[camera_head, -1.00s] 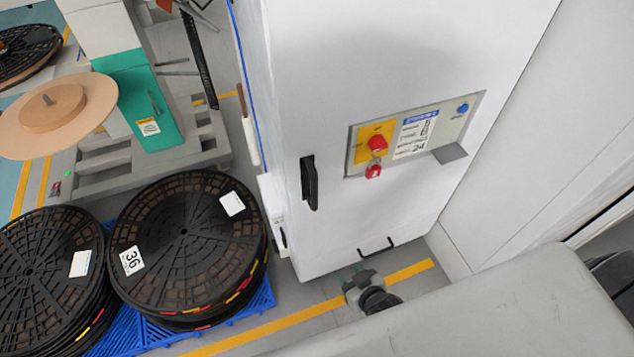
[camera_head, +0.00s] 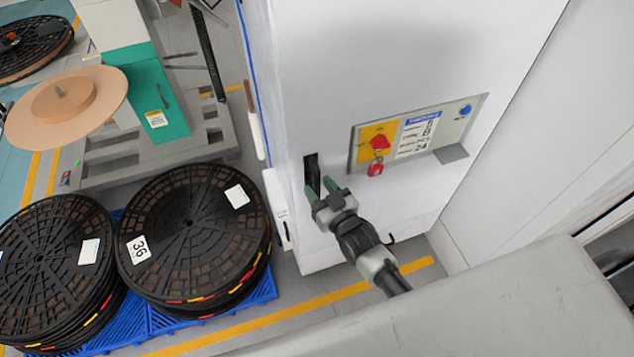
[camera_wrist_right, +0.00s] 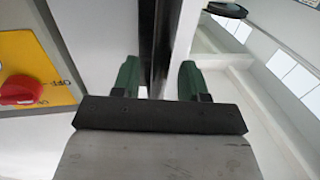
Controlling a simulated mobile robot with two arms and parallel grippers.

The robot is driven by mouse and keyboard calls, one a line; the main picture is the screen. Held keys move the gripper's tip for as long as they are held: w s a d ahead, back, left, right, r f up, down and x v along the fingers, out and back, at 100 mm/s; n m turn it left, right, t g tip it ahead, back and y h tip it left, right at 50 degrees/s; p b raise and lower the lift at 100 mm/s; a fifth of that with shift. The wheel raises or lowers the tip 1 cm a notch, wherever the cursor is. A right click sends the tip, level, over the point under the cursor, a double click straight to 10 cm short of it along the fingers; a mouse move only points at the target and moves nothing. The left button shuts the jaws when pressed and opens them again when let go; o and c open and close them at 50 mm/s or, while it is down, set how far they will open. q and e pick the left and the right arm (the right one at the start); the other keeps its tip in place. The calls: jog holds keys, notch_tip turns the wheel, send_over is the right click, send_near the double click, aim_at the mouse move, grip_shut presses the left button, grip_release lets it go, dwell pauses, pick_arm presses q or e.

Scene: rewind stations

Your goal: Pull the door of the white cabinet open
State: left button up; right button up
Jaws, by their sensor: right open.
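The white cabinet (camera_head: 370,60) stands upright in the middle of the head view. Its dark vertical door handle (camera_head: 311,172) is on the left side of the front face, partly hidden by my right gripper. My right gripper (camera_head: 320,190) is at the handle with its green fingers open. In the right wrist view the right gripper (camera_wrist_right: 158,82) has one finger on each side of the dark handle (camera_wrist_right: 158,45); I cannot tell whether they touch it. The door looks closed. My left gripper is not in view.
A control panel with a red knob (camera_head: 379,143) is on the cabinet front, right of the handle. Stacked black reels (camera_head: 190,235) stand on a blue pallet (camera_head: 262,290) at the left. A wall (camera_head: 545,150) is close on the right. A grey surface (camera_head: 480,310) fills the lower right.

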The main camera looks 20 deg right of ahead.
jog(key=shift+w+a, duration=0.15)
jog(key=shift+w, duration=0.5)
grip_shut()
jog(key=shift+s, duration=0.1)
